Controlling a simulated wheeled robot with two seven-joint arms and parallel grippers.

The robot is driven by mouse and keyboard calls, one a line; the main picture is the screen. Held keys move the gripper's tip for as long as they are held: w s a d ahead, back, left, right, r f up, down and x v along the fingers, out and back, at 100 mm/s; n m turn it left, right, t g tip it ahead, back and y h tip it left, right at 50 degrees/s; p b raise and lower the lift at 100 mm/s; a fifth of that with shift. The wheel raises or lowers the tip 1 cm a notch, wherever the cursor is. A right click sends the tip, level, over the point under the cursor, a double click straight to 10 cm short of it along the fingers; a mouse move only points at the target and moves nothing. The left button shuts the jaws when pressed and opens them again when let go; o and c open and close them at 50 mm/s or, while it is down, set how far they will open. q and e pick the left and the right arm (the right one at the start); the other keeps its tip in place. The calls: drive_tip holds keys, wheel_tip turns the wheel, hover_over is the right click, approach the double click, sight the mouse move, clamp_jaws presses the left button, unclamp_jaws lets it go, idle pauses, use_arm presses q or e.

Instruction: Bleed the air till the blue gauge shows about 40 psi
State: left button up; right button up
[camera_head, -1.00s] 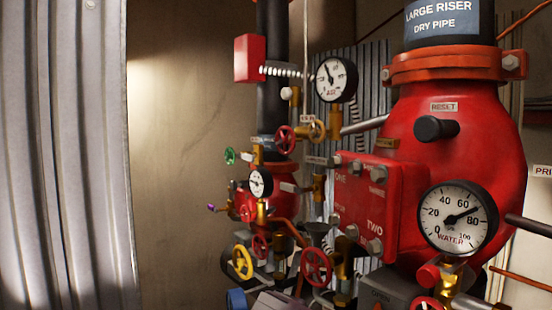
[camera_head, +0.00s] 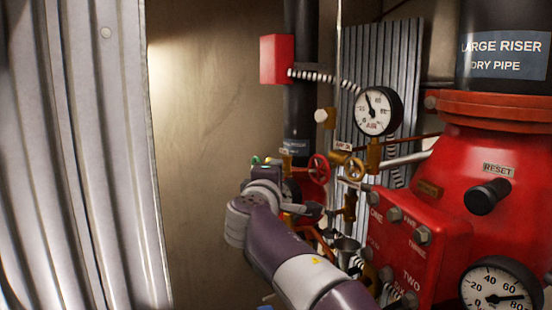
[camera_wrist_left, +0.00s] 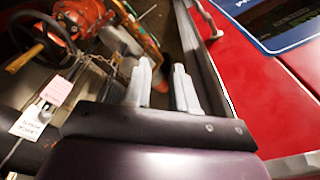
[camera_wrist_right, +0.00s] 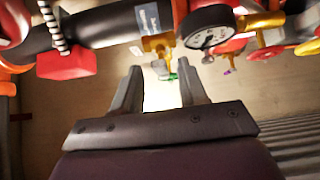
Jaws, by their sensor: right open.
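No gauge with a clear blue body shows. The AIR gauge (camera_head: 378,111), white-faced with a black rim, has its needle up and left. A smaller gauge (camera_wrist_right: 210,34) is by the blue-labelled black pipe in the right wrist view; its reading is unreadable, and my arm covers that area in the head view. The right gripper (camera_wrist_right: 157,66) is open and empty, facing a green handle (camera_wrist_right: 171,77) and a purple handle (camera_wrist_right: 230,70) beyond its fingers. The left gripper (camera_wrist_left: 162,68) has its fingers apart and empty, beside a red panel; it is outside the head view.
Red (camera_head: 319,169) and brass (camera_head: 354,168) handwheels sit right of my right arm. The large red riser (camera_head: 450,155) and WATER gauge (camera_head: 500,290) fill the right. A corrugated wall (camera_head: 75,150) stands left. In the left wrist view, a tagged chain and black wheel (camera_wrist_left: 45,40) are close.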

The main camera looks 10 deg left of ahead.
drive_tip(key=shift+w+d, duration=0.15)
drive_tip(key=shift+w+f, duration=0.1)
drive_tip(key=shift+w, duration=0.05)
clamp_jaws()
drive_tip(key=m+t+b, duration=0.1)
drive_tip(key=b, duration=0.3)
drive_tip(key=f+m+t+b, duration=0.1)
drive_tip(key=b, duration=0.2)
drive_tip(key=shift+w+f+b, duration=0.1)
drive_tip(key=shift+f+b, duration=0.15)
drive_tip(key=shift+b, duration=0.15)
drive_tip(key=shift+c, duration=1.2)
unclamp_jaws()
drive_tip(key=shift+o, duration=1.2)
drive_tip(key=shift+r, duration=0.1)
